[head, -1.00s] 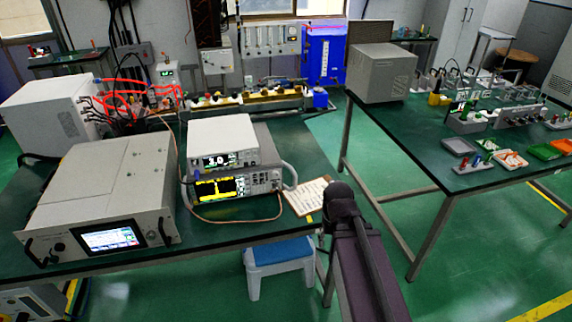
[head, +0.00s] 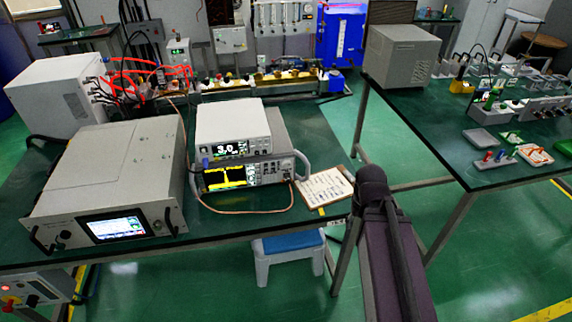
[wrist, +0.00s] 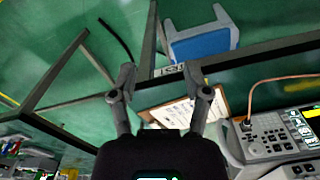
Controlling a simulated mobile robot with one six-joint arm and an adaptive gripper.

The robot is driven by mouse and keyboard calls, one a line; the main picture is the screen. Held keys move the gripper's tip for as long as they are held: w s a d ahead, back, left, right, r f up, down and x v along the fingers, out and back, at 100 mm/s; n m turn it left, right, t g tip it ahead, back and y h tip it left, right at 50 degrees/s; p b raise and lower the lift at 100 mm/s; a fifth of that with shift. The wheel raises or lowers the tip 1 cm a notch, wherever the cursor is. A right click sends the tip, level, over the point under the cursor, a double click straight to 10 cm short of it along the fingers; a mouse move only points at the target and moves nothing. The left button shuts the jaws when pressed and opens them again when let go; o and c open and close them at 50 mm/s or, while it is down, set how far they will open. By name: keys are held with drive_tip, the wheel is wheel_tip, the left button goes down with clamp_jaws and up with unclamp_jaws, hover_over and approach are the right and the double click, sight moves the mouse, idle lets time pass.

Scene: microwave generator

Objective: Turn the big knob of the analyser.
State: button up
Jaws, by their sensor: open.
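The analyser (head: 225,178) is the grey instrument with a yellow trace on its screen, lying on the green bench under a smaller white unit. Its knob and button panel is at its right end in the head view, but the big knob is too small to single out there. In the wrist view, part of the analyser (wrist: 285,132) shows at the right, tilted, with a round knob (wrist: 255,149) on its panel. My gripper (wrist: 160,73) is open and empty, with its fingers wide apart. It is left of the analyser, over a clipboard, and not touching the panel. The head view does not show its fingers clearly.
A clipboard (head: 325,186) lies right of the analyser. A cable (head: 240,211) loops in front of it. A big grey instrument (head: 120,170) stands to the left. A stool with a blue top (head: 290,243) stands below the bench edge. The floor gap between benches is free.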

drive_tip(key=w+a+r+n+t+p, duration=0.2)
drive_tip(key=w+a+r+p, duration=0.4)
drive_tip(key=w+a, duration=0.45)
drive_tip(key=n+t+y+p, duration=0.1)
drive_tip(key=t+p, duration=0.1)
drive_tip(key=p, duration=0.2)
approach(287, 164)
drive_tip(key=v, duration=0.4)
drive_tip(key=shift+s+f, duration=0.2)
drive_tip(key=shift+f, duration=0.2)
drive_tip(key=b+x, duration=0.8)
drive_tip(key=x, duration=0.1)
drive_tip(key=b+x, duration=0.4)
drive_tip(key=shift+w+b, duration=0.3)
drive_tip(key=shift+b, duration=0.05)
drive_tip(key=shift+f, duration=0.1)
